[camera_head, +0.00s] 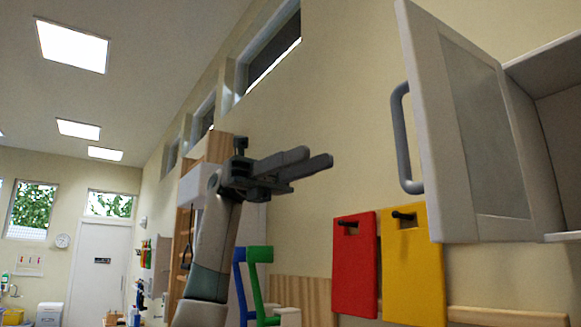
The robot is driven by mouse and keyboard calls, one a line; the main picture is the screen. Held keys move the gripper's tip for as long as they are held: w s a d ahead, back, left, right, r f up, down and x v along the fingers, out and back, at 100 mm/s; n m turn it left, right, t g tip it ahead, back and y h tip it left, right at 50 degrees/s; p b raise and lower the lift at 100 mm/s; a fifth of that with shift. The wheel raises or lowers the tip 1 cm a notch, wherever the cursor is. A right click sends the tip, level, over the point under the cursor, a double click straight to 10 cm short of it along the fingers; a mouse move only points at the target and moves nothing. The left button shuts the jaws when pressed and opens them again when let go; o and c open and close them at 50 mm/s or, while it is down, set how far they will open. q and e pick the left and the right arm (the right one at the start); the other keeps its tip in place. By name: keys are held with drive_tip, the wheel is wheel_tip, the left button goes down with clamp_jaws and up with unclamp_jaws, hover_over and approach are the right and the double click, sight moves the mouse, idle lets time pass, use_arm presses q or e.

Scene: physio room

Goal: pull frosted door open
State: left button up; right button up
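The frosted door (487,125) is a white-framed cabinet door with a pale frosted panel, at the upper right. It stands swung out from the white cabinet (562,90), whose inside partly shows behind it. A grey bar handle (402,140) is on the door's left side. My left gripper (320,158) is left of the handle, apart from it, with its fingers pointing right towards the door. Its two fingers overlap in this view, so the gap between them is unclear. No object shows between them. My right gripper is not in view.
A red board (355,275) and a yellow board (414,270) hang on wall pegs below the door. Blue and green frames (257,290) and a wooden wall rack (188,225) stand behind my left arm. The space between gripper and handle is clear.

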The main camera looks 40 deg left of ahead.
use_arm(q)
drive_tip(key=shift+w+a, duration=0.15)
drive_tip(key=shift+a, duration=0.65)
drive_tip(key=shift+w+a, duration=0.1)
drive_tip(key=shift+a, duration=0.7)
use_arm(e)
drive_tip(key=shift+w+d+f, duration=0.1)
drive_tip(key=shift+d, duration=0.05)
